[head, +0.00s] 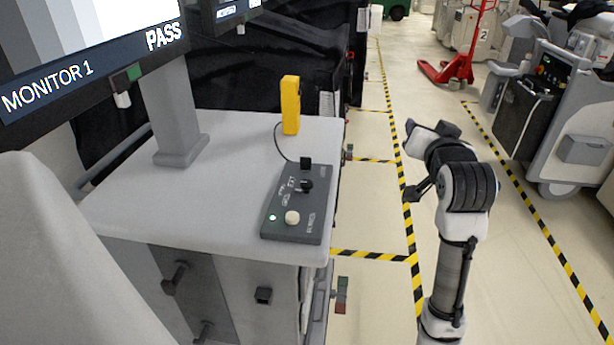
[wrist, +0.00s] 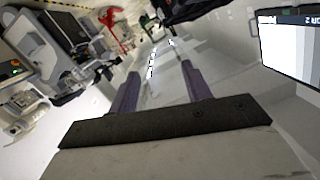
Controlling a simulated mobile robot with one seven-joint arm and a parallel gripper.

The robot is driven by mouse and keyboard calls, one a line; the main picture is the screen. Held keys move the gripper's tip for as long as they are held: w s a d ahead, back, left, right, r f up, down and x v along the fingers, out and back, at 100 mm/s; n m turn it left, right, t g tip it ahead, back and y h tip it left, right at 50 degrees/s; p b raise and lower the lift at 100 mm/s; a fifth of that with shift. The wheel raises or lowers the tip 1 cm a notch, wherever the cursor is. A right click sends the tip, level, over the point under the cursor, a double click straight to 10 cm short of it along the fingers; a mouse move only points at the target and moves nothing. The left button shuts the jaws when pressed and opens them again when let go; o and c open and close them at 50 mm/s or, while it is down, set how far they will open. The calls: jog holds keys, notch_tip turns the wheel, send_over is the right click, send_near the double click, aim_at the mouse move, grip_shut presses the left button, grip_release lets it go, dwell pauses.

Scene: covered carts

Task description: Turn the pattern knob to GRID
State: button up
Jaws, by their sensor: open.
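The pattern control box (head: 300,205) is a dark grey panel on the right part of the grey cart top, with a cable at its far end. Its black knob (head: 306,186) sits beside small white labels, one of which seems to read GRID; which label it points to is too small to tell. A pale round button (head: 292,217) and a green light are nearer the front. My gripper (head: 409,158) is right of the cart, over the aisle, apart from the box. In the wrist view its two fingers (wrist: 158,82) are spread with nothing between them.
A yellow upright device (head: 290,105) stands behind the box on the cart top (head: 225,135). Monitor 1 (head: 90,50) on a grey post, showing PASS, is at left. A red pallet jack (head: 462,65) and machines stand beyond the striped floor lines. Air between gripper and box looks clear.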

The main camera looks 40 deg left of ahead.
jog(key=s+a+r+n+g+y, duration=0.2)
jog(key=s+a+r+g, duration=0.25)
jog(key=a, duration=0.45)
jog(key=n+g+h, duration=0.2)
jog(key=g+h, duration=0.2)
send_over(307, 183)
jog(key=s+d, duration=0.1)
jog(key=f, duration=0.2)
jog(key=s+d+f+m+g+h, duration=0.1)
jog(key=s+d+f+m+h, duration=0.1)
jog(key=s+h, duration=0.25)
jog(key=shift+n+h, duration=0.25)
jog(key=shift+n, duration=0.05)
jog(key=x, duration=0.4)
jog(key=p+x, duration=0.1)
jog(key=x, duration=0.7)
jog(key=shift+w+a+f+p, duration=0.1)
jog(key=shift+w+a+p, duration=0.05)
jog(key=shift+w+p, duration=0.25)
jog(key=c, duration=1)
